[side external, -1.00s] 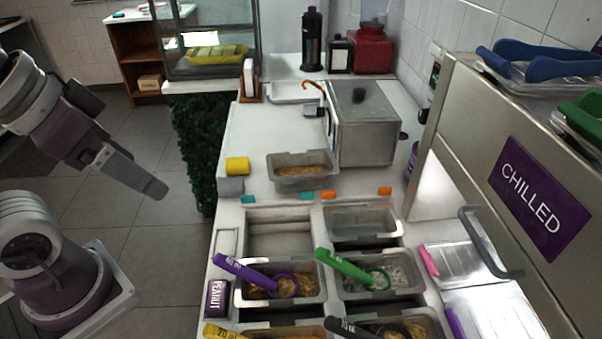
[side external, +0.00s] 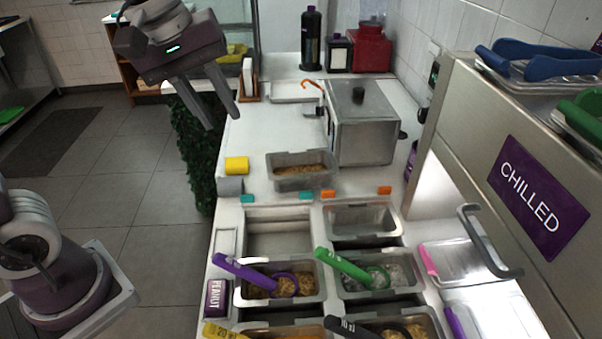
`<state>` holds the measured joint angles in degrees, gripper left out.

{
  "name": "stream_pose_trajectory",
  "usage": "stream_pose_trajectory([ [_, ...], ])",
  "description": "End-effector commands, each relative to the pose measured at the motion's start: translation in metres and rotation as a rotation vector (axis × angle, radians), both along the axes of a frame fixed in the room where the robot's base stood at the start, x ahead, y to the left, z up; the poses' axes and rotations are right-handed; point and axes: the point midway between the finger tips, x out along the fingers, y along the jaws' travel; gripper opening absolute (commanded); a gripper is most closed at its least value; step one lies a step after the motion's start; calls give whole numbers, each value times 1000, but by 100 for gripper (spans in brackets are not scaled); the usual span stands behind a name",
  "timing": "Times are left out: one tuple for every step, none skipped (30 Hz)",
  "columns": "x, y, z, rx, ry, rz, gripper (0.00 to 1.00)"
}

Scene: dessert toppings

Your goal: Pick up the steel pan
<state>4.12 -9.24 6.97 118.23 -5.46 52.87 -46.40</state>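A steel pan (side external: 303,183) with a brown crumbly topping in it sits on the white counter, just left of the steel box-shaped appliance. It is upright and its rim is clear on all sides that I can see. My gripper (side external: 222,121) is open and empty, with its two fingers pointing down. It hangs in the air up and to the left of the pan, near the counter's left edge, and does not touch the pan.
The steel appliance (side external: 364,132) stands close to the pan's right. A yellow roll (side external: 237,165) sits to its left. In front are inset pans with purple (side external: 240,268) and green (side external: 341,265) handled scoops. A chilled cabinet (side external: 470,150) bounds the right.

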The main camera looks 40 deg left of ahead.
Motion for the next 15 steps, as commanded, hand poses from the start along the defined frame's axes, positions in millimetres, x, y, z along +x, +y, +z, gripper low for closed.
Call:
stream_pose_trajectory([
  [37,1,-14,-53,62,177,28],
  [58,1,-23,-84,94,297,28],
  [86,2,-38,-117,133,457,28],
  [106,2,-52,-138,161,579,28],
  [125,2,-68,-152,185,697,28],
  [147,2,-91,-167,212,849,28],
  [162,3,-109,-173,226,957,28],
  [175,2,-127,-175,238,1055,28],
  [189,2,-149,-178,249,1174,28],
  [197,2,-164,-178,252,1251,28],
  [204,1,-179,-177,254,1320,28],
  [211,0,-194,-177,254,1393,28],
  [214,0,-203,-176,254,1436,28],
  [217,0,-211,-176,252,1470,28],
  [219,0,-218,-174,250,1502,28],
])
